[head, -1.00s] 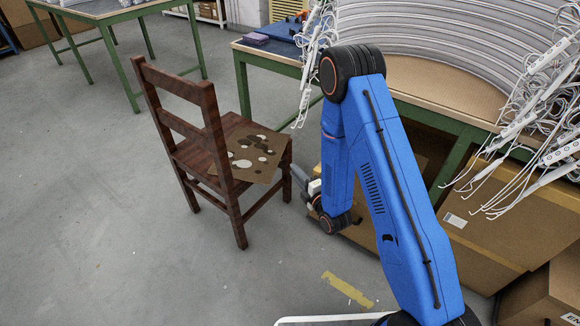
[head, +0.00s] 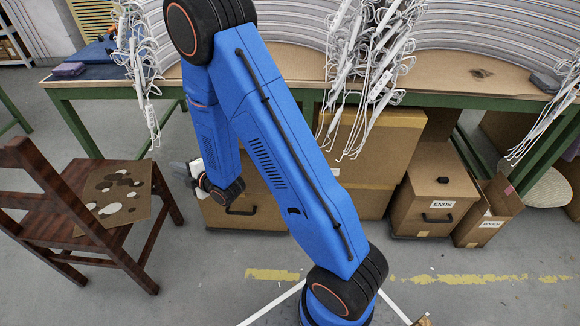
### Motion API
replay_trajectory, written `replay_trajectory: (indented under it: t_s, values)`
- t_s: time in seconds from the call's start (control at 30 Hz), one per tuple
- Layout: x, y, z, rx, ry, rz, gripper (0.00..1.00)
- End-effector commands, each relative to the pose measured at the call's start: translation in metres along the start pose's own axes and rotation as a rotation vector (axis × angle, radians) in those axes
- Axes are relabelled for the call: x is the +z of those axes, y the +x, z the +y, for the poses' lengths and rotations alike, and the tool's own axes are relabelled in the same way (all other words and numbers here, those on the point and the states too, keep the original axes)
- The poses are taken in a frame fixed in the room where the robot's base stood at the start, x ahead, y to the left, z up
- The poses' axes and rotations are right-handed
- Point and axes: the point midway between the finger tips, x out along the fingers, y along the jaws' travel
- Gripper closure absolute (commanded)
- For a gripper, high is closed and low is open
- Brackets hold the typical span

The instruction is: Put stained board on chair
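The stained board (head: 128,202) is a thin tan-brown sheet with dark and whitish blotches. It lies on the seat of the dark brown wooden chair (head: 52,215) at the left, with part of it reaching past the seat's near edge. My gripper (head: 178,170) is at the end of my blue arm, just right of the chair's seat and apart from the board as far as I can see. Its fingers are small and partly hidden, so I cannot tell whether they are open. No object shows in it.
A long green-framed workbench (head: 300,60) carries curved grey tubing and hanging white cables. Under it stand cardboard boxes, including a large one (head: 372,140) and a smaller drawer-like one (head: 432,195). Grey floor with a worn yellow line (head: 460,279) is open in front.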

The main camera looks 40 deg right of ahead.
Motion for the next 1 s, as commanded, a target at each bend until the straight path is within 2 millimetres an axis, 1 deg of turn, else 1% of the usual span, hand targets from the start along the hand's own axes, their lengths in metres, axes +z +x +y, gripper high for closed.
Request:
replay_trajectory:
  t_s: [0.03,0.1,0.27,0.47,0.57,0.77,0.97,1.0]
  values:
    - [0.003,-0.004,0.014,-0.012,0.027,-0.017,0.78]
    - [0.008,-0.010,0.027,-0.039,0.073,-0.044,0.78]
    - [0.019,-0.029,0.055,-0.097,0.178,-0.111,0.78]
    - [0.032,-0.062,0.086,-0.160,0.321,-0.205,0.78]
    - [0.036,-0.082,0.100,-0.187,0.394,-0.253,0.78]
    - [0.043,-0.129,0.125,-0.233,0.547,-0.357,0.78]
    - [0.046,-0.183,0.143,-0.269,0.705,-0.465,0.78]
    - [0.045,-0.195,0.146,-0.275,0.737,-0.487,0.78]
